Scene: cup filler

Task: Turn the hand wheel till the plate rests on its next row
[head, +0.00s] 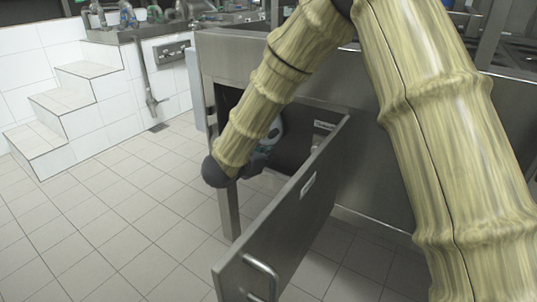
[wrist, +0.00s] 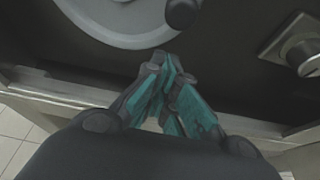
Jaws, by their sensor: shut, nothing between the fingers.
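The grey hand wheel (wrist: 115,22) fills the upper left of the wrist view, cut off by the top edge. A dark round knob (wrist: 183,13) sits at its right side. My gripper (wrist: 166,62) has its teal-padded fingers closed together and empty, with the tips just below the wheel's rim in the picture. I cannot tell whether they touch it. In the head view my gripper (head: 262,156) is inside the cabinet opening, and part of the wheel (head: 275,130) shows above it. The plate and its rows cannot be made out in either view.
The open cabinet door (head: 285,228) with a bar handle (head: 262,275) stands to the right of my wrist. A metal cylindrical fitting (wrist: 301,52) projects right of the wheel. White tiled steps (head: 75,105) stand at the left. The floor (head: 115,225) in front is clear.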

